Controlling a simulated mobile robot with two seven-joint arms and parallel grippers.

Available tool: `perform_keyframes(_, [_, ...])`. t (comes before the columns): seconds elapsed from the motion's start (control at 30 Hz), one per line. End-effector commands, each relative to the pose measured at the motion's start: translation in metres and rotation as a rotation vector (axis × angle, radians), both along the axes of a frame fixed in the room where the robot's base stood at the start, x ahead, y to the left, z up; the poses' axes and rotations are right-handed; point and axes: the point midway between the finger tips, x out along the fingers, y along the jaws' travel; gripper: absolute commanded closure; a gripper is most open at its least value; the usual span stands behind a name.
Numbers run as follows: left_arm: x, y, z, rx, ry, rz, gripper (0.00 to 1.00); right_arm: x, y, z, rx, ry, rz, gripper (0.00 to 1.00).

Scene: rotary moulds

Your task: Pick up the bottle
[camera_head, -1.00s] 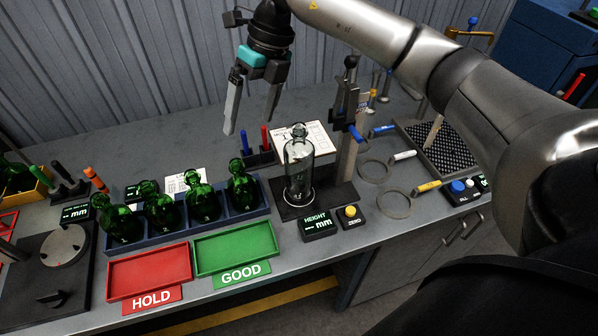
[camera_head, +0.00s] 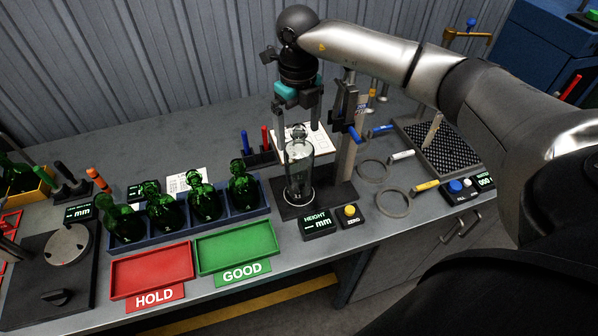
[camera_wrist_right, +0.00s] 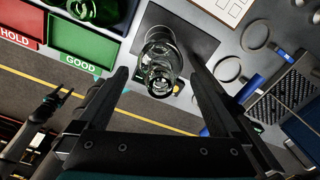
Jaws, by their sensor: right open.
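A clear glass bottle (camera_head: 299,172) stands upright on the black base plate (camera_head: 327,206) of the height gauge. My right gripper (camera_head: 298,132) points down over it, its two fingers apart on either side of the bottle's neck. In the right wrist view the bottle (camera_wrist_right: 159,62) shows between the open fingers (camera_wrist_right: 160,78), its mouth towards the camera. I cannot tell whether a finger touches the glass. Several green bottles (camera_head: 204,203) stand in a blue rack (camera_head: 259,212) to the left.
The gauge post (camera_head: 347,150) stands close to the right of the bottle. A height display (camera_head: 317,225) and a zero button box (camera_head: 350,214) are in front. A red HOLD tray (camera_head: 152,270) and a green GOOD tray (camera_head: 238,248) lie front left. Rings (camera_head: 393,203) lie to the right.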

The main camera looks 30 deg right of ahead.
Motion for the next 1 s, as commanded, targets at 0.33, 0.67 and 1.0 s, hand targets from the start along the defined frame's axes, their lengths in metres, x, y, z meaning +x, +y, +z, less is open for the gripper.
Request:
perform_keyframes(0.33, [0.0,0.0,0.012,0.0,0.0,-0.001,0.37,-0.003,0.0,-0.045,0.002,0.003,0.0,0.0])
perform_keyframes(0.67, [0.0,0.0,0.012,0.0,0.0,-0.001,0.37,-0.002,-0.001,-0.052,0.0,0.001,0.0,0.02])
perform_keyframes(1.0, [0.0,0.0,0.012,0.0,-0.001,-0.001,0.37,-0.002,-0.001,-0.051,0.0,0.001,0.0,0.41])
